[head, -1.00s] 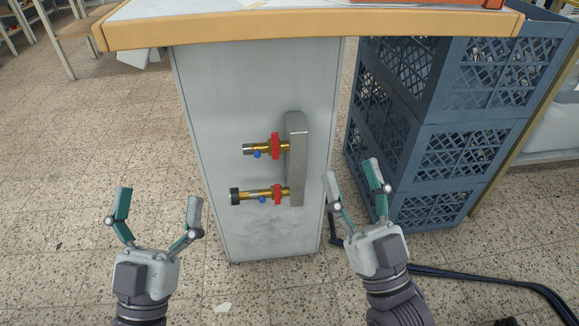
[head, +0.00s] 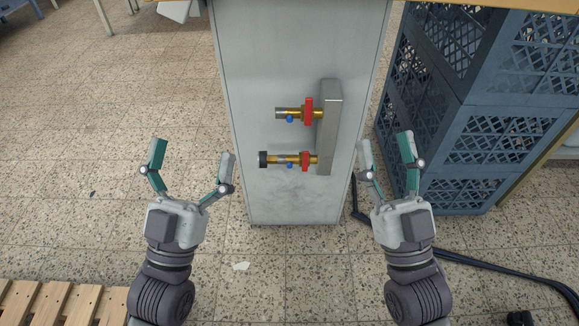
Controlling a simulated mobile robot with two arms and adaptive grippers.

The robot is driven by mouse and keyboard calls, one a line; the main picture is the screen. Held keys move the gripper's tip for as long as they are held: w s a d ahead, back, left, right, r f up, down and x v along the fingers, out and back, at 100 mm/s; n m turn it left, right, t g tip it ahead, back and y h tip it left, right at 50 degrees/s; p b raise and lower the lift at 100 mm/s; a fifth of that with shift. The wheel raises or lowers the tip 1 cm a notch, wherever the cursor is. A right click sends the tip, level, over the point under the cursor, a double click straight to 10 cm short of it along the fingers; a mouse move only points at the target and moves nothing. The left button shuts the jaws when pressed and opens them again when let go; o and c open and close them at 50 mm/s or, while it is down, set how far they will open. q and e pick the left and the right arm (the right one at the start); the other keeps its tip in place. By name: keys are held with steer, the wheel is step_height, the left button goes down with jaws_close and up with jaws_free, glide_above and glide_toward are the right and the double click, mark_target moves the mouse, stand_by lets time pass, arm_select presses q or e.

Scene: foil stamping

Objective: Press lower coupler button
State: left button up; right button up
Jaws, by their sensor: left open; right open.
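The lower coupler (head: 287,160) is a brass fitting with a black end ring (head: 263,159) and a red collar (head: 305,161). A small blue button (head: 290,166) sits on its underside. The upper coupler (head: 293,113) is similar, with a red collar and a blue button (head: 290,119), but no black ring. Both stick out leftward from a grey metal manifold (head: 330,128) on the cabinet side. My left gripper (head: 193,150) is open and empty, left of the lower coupler. My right gripper (head: 385,142) is open and empty, right of the manifold. Neither touches a coupler.
Stacked blue crates (head: 487,125) stand close on the right. A black hose (head: 480,262) lies on the floor at the lower right. A wooden pallet (head: 55,300) shows at the lower left.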

jaws_close()
stand_by(0.6)
stand_by(0.7)
